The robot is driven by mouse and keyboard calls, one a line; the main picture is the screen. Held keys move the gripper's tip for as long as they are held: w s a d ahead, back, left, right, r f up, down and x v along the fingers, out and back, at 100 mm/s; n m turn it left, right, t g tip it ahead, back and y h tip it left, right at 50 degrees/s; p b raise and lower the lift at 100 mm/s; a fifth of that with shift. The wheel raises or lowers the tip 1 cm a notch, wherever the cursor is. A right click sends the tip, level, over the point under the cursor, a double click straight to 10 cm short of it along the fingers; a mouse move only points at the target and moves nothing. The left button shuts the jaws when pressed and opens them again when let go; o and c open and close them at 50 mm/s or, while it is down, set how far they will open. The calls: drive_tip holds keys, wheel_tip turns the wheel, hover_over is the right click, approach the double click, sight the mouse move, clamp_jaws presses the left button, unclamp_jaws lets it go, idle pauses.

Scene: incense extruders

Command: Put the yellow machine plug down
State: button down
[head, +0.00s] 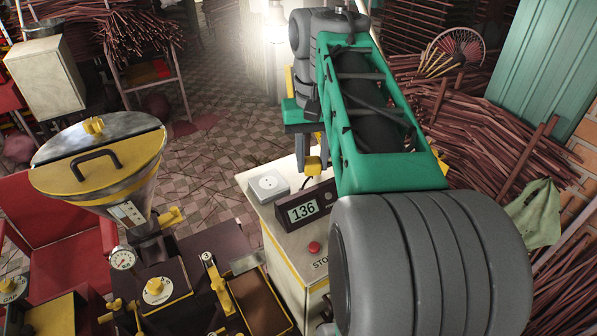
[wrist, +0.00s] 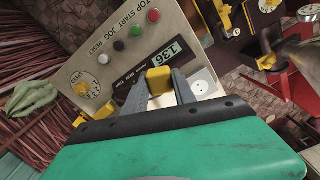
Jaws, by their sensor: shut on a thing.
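My gripper (head: 308,152) is shut on the yellow machine plug (head: 313,167) and holds it above the cream control box (head: 286,258). In the wrist view the plug (wrist: 158,82) is a small yellow block between the two grey fingers of my gripper (wrist: 160,88). A white socket (head: 268,187) sits on top of the control box, left of the plug in the head view. In the wrist view the socket (wrist: 200,86) lies to the right of the plug. The plug is apart from the socket. Its prongs are not visible.
A display reading 136 (head: 303,210) stands on the box close below my gripper. A red stop button (head: 314,247) is on the box's front. A yellow-rimmed hopper machine (head: 98,172) stands at left. Incense stick bundles (head: 480,120) fill the right. Open tiled floor (head: 215,135) lies behind.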

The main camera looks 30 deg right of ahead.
drive_tip(key=w+d+f+b, duration=0.2)
drive_tip(key=w+d+f, duration=0.15)
drive_tip(key=w, duration=0.45)
drive_tip(key=b, duration=0.4)
hover_over(299, 179)
wheel_tip(299, 179, down, 6)
drive_tip(key=shift+s+f, duration=0.1)
drive_tip(key=shift+s, duration=0.05)
drive_tip(key=f+b, duration=0.3)
drive_tip(key=shift+w+d, duration=0.15)
drive_tip(key=shift+w, duration=0.1)
drive_tip(key=shift+f+b, duration=0.6)
drive_tip(key=shift+f, duration=0.15)
drive_tip(key=c, duration=1)
unclamp_jaws()
drive_tip(key=shift+r, duration=0.15)
